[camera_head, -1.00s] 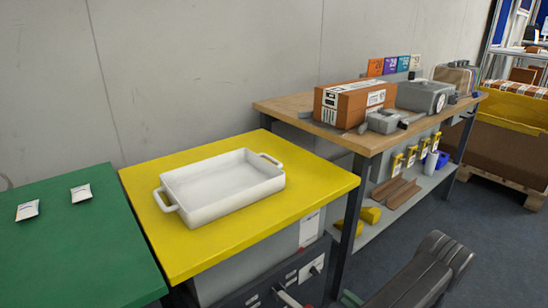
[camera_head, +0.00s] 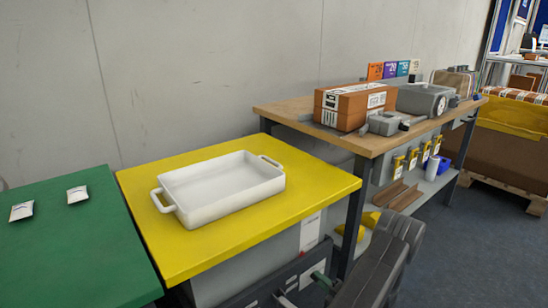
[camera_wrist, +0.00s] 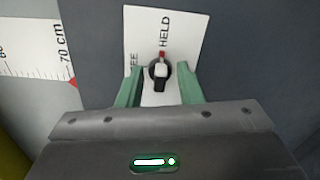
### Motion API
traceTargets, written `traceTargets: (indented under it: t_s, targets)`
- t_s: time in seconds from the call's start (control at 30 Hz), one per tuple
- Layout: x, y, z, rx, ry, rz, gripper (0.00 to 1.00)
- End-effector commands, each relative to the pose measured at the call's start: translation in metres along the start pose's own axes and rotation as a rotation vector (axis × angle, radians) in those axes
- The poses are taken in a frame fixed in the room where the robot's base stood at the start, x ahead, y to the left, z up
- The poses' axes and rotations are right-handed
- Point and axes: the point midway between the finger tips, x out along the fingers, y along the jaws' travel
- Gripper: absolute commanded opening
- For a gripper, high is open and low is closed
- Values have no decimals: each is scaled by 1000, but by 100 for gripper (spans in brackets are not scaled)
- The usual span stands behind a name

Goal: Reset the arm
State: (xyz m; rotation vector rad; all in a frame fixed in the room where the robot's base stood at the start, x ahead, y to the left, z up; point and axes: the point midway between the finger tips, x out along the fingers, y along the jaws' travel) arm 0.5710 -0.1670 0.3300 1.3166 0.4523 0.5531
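In the wrist view, my gripper (camera_wrist: 160,88) is open, its two green fingers apart. A black knob (camera_wrist: 159,73) with a red mark shows between them, on a white label (camera_wrist: 185,30) with the word HELD and a partly hidden word ending in EE. The red mark points toward HELD. I see gaps between the fingers and the knob; depth is hard to judge. In the head view, my dark arm hangs at the lower right, in front of the cabinet under the yellow table (camera_head: 255,220); a green finger shows there, and the knob cannot be made out.
A white tray (camera_head: 225,205) stands on the yellow table. A green table (camera_head: 70,250) with two small packets is at the left. A wooden bench (camera_head: 290,108) with an orange-brown box (camera_head: 345,105) and grey devices stands behind right. Dark floor (camera_head: 470,240) is clear at the right.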

Motion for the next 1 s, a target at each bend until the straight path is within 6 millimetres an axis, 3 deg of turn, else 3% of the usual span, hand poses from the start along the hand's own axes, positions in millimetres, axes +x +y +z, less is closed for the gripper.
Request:
traceTargets:
  t_s: [1.0]
  targets:
    - [0, 4, -1, -829, 1, 1, 33]
